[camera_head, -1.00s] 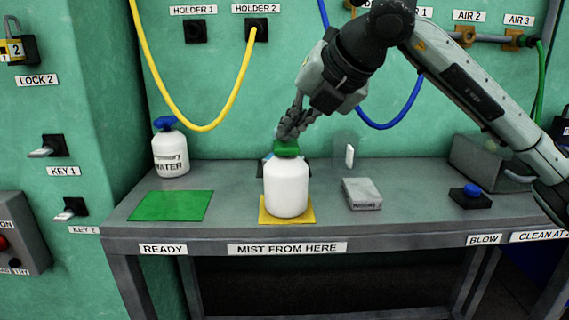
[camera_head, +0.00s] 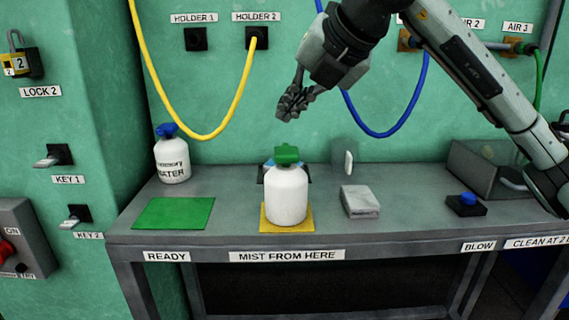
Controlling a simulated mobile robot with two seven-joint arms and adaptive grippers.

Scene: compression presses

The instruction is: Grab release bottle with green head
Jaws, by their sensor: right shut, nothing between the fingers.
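The release bottle with green head (camera_head: 286,190) is white and stands upright on a yellow mat (camera_head: 272,226) at the middle of the bench. Its green head is fully in view. My right gripper (camera_head: 287,115) is above the green head, apart from it, with its fingers shut and nothing between them. My left gripper is not in view.
A white water bottle with a blue head (camera_head: 172,158) stands at the back left, behind a green mat (camera_head: 173,213). Right of the release bottle are a grey block (camera_head: 360,202) and a blue button (camera_head: 467,199). A yellow hose (camera_head: 200,135) hangs behind.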

